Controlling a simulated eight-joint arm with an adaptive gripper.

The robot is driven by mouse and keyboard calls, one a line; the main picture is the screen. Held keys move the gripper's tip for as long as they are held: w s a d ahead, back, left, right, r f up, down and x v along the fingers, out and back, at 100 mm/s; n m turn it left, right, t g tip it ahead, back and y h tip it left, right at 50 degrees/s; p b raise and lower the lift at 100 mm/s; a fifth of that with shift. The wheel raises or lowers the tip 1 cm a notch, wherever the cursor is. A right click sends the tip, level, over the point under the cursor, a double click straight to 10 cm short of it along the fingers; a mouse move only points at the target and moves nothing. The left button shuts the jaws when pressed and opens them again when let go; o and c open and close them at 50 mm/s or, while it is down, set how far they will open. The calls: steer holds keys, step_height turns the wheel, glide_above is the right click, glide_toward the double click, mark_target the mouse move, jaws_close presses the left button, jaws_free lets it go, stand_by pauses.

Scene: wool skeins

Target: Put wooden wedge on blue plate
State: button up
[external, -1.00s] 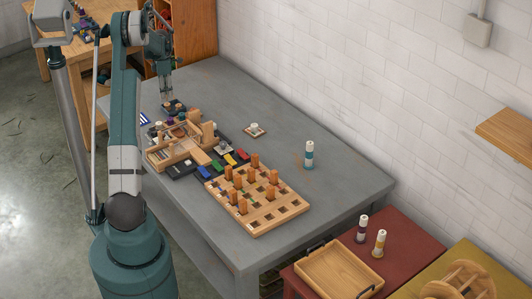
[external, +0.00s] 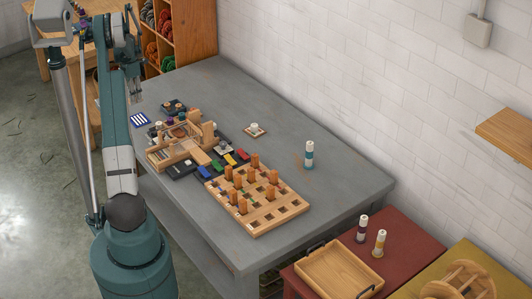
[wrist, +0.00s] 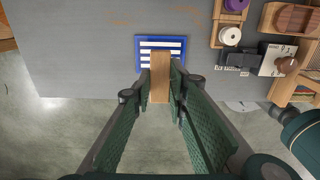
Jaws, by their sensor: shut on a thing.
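The wooden wedge (wrist: 160,78) is a light-brown block held between the two green fingers of my gripper (wrist: 161,86) in the wrist view. My gripper is shut on it. The blue plate (wrist: 139,46), with white stripes, lies on the grey table just beyond and partly behind the wedge. The plate also shows in the external view (external: 140,120), near the table's left edge. My gripper (external: 136,92) is above and slightly left of it there. The wedge is too small to make out in the external view.
The grey table's (external: 240,100) edge runs close by the plate, with floor beyond. Right of the plate in the wrist view are a white spool (wrist: 230,36) and wooden trays. A pegged wooden board (external: 290,208) and a teal-and-white bottle (external: 309,155) stand farther off.

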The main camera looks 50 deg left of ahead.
glide_above(138, 120)
steer(key=shift+f+b, duration=0.4)
steer(key=shift+f, duration=2.75)
steer(key=shift+f, duration=0.1)
steer(key=shift+f, duration=1.75)
steer(key=shift+f+b, duration=0.15)
steer(key=shift+b, duration=0.2)
steer(key=o, duration=0.8)
steer(key=shift+c, duration=0.2)
step_height(138, 120, up, 12)
steer(key=shift+r+p, duration=0.15)
steer(key=shift+p, duration=0.65)
